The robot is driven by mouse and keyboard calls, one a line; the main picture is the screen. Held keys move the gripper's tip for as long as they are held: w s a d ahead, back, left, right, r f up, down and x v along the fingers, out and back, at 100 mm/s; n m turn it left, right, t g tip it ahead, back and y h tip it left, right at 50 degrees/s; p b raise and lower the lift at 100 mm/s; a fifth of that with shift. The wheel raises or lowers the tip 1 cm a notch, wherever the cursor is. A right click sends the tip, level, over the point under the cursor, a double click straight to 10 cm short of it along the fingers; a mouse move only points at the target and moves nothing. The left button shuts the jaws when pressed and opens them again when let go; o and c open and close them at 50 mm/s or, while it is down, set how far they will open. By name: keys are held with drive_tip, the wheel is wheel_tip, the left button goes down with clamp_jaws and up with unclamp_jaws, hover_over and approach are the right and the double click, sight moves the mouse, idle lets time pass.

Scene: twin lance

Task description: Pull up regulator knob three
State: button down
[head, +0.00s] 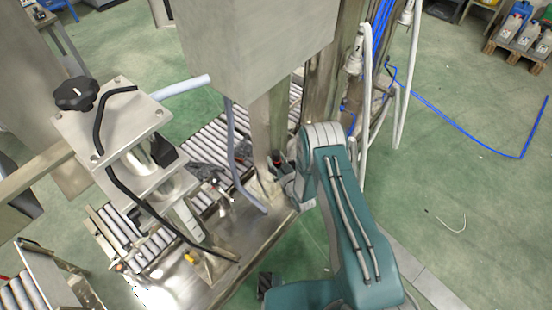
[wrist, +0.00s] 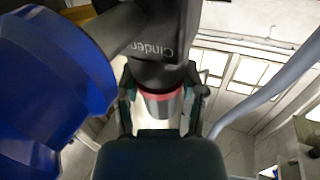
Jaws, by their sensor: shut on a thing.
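A black regulator part with printed lettering (wrist: 165,40) hangs into the top middle of the wrist view, with a red ring (wrist: 160,95) and a dark grey end below it. I take this as the regulator knob; no number shows on it. My gripper (wrist: 162,105) has one finger on each side of the knob, near the red ring, and is shut on it. In the head view my gripper (head: 287,180) is small, beside the steel column, with a dark knob with a red band (head: 277,158) at it. Finger contact is partly hidden there.
A large blue rounded part (wrist: 50,85) fills the left of the wrist view, close by. A grey hose (wrist: 270,88) curves at right. In the head view, a steel column (head: 268,120), a roller conveyor (head: 205,150) and white hoses (head: 405,90) crowd round; green floor is open at right.

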drive_tip(key=shift+w+a+r, duration=0.1)
drive_tip(key=shift+r, duration=0.6)
drive_tip(key=shift+c, duration=0.7)
unclamp_jaws()
drive_tip(key=shift+r, duration=0.1)
drive_tip(key=v, duration=1.2)
